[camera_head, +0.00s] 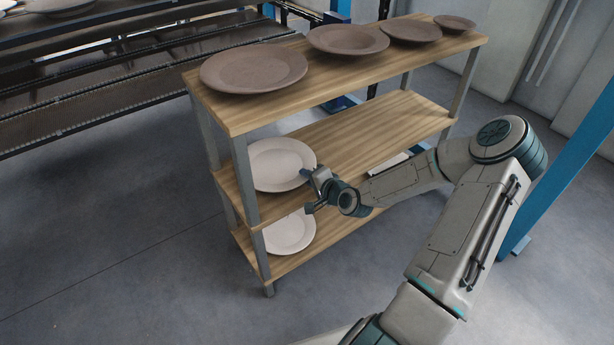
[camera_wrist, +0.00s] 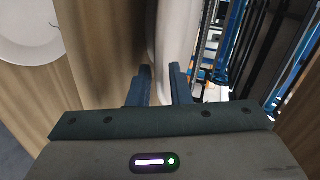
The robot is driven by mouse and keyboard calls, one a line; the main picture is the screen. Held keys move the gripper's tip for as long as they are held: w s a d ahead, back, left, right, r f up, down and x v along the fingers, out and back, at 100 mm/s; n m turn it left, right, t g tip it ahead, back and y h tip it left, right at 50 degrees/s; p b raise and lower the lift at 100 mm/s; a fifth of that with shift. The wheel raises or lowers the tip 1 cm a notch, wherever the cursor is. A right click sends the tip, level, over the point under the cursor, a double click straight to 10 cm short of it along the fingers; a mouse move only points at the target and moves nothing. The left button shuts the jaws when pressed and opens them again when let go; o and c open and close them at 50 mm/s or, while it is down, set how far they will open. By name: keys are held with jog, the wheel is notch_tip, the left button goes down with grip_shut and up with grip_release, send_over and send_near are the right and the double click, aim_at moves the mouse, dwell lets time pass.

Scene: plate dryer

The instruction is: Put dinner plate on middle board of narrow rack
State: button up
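The narrow rack has three wooden boards. A white dinner plate (camera_head: 280,164) is at the left end of the middle board (camera_head: 375,128). My gripper (camera_head: 308,185) is at the plate's right rim. In the wrist view the fingers (camera_wrist: 160,75) are close together, with the plate's pale rim (camera_wrist: 175,40) between them, so the gripper appears shut on it. I cannot tell whether the plate fully rests on the board or is slightly above it. Another white plate (camera_head: 290,232) lies on the bottom board and also shows in the wrist view (camera_wrist: 28,30).
Several brown plates (camera_head: 253,69) stand in a row on the top board (camera_head: 300,100), just above my gripper. Grey posts (camera_head: 244,180) hold the boards. A white thing (camera_head: 388,165) is partly hidden behind my arm. A large dark rack (camera_head: 120,75) stands behind left. A blue post (camera_head: 570,170) is at right.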

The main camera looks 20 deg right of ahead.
jog(key=s+d+r+n+g+h+p, duration=0.1)
jog(key=s+d+n+g+h+p, duration=0.15)
jog(key=s+n+g, duration=0.95)
jog(key=s+a+r+h, duration=0.1)
jog(key=s+a+r, duration=0.3)
jog(key=s+r, duration=0.5)
jog(key=s+a+r+h, duration=0.1)
jog(key=s+a+r, duration=0.4)
jog(key=s+r, duration=0.4)
notch_tip(320, 180, up, 3)
jog(key=shift+s+n+p, duration=0.2)
jog(key=shift+n+p, duration=0.2)
jog(key=shift+p, duration=0.05)
jog(key=shift+d, duration=0.2)
